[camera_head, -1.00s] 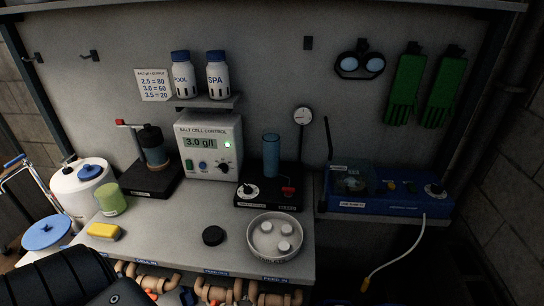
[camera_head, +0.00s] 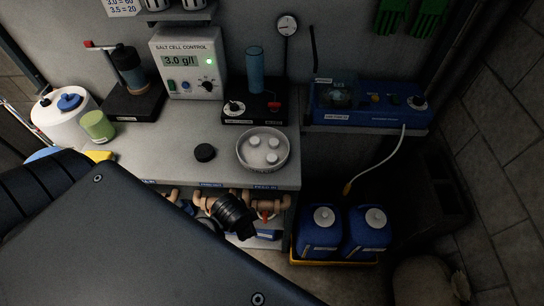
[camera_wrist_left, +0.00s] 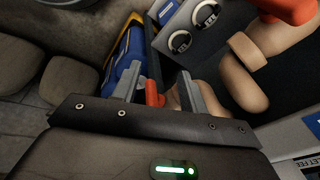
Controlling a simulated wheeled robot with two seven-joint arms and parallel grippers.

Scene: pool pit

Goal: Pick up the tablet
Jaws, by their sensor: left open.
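Three white tablets, one of them the near tablet (camera_head: 271,157), lie in a round pale dish (camera_head: 243,163) near the bench's front edge in the head view. The dish and tablets do not show in the left wrist view. My left gripper (camera_wrist_left: 158,82) is open, with its two fingers apart and no tablet between them. It is low by the pipes under the bench, below the dish. An orange-red valve handle (camera_wrist_left: 154,93) appears between the fingers; whether it is touching cannot be told. In the head view my dark arm hides the lower left. My right gripper is not in view.
Pipes (camera_wrist_left: 247,85) run below the bench edge. Blue jugs (camera_head: 320,232) stand in a yellow tray (camera_head: 335,262). A white cable (camera_head: 385,160) hangs at right.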

